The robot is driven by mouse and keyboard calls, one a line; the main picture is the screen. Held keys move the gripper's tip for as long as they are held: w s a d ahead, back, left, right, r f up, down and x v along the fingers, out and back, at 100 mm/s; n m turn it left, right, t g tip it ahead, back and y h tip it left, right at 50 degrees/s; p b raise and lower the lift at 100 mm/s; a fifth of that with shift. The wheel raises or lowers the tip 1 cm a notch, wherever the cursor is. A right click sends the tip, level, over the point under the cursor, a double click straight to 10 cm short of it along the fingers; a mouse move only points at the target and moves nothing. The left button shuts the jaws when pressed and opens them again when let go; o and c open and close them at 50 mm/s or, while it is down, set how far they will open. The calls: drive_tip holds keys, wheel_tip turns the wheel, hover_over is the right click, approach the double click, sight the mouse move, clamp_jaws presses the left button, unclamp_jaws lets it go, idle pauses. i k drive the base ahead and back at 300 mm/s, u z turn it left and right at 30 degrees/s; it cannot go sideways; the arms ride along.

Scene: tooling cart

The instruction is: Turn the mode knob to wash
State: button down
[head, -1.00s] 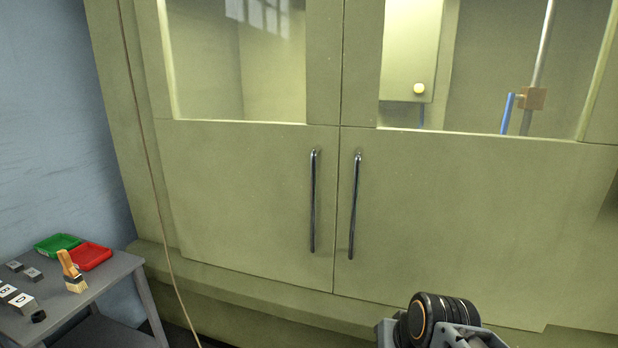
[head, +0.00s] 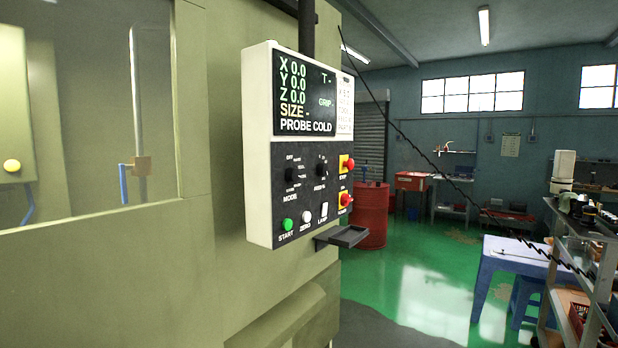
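The control panel (head: 262,160) is a white-edged box on the machine's front, seen at an angle in the head view. Its screen reads X, Y and Z 0.0, SIZE and PROBE COLD. The mode knob (head: 290,174) is a small dark knob at the panel's left, above the label MODE. OFF is printed at its upper left; its other labels and its pointer are too small to read. A second dark knob (head: 321,170) sits to its right. My gripper is not in view.
A green START button (head: 287,224), a white ZERO button (head: 306,217) and two red knobs on yellow plates (head: 347,164) share the panel. A small dark shelf (head: 343,237) juts out below. Green floor (head: 410,285) is open to the right; a cart (head: 590,235) stands far right.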

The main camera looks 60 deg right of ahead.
sight(292, 175)
drive_tip(key=z, duration=1.55)
drive_tip(key=i, duration=0.45)
drive_tip(key=z, duration=0.25)
